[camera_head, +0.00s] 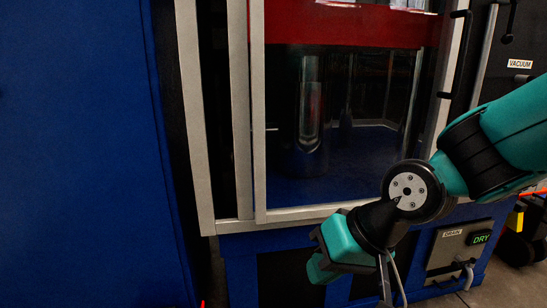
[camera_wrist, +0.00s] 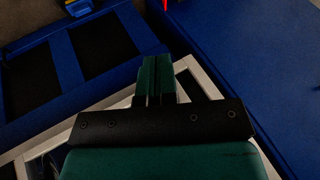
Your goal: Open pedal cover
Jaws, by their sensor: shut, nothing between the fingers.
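My gripper (camera_head: 322,262) hangs low in front of the blue base of the bath cabinet, below the glass door. In the wrist view its two green fingers (camera_wrist: 155,72) are pressed together with nothing between them. I cannot pick out the pedal cover for certain. A small yellow and blue thing (camera_wrist: 77,8) is cut off at the top edge of the wrist view, beyond the fingers and apart from them. I cannot tell whether it is the pedal or its cover.
The glass door (camera_head: 345,120) in its pale frame stands behind my arm. A grey box with a green DRY display (camera_head: 480,239) and a DRAIN label is at right. A yellow and black thing (camera_head: 516,217) is near the right edge. A blue panel (camera_head: 75,150) fills the left.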

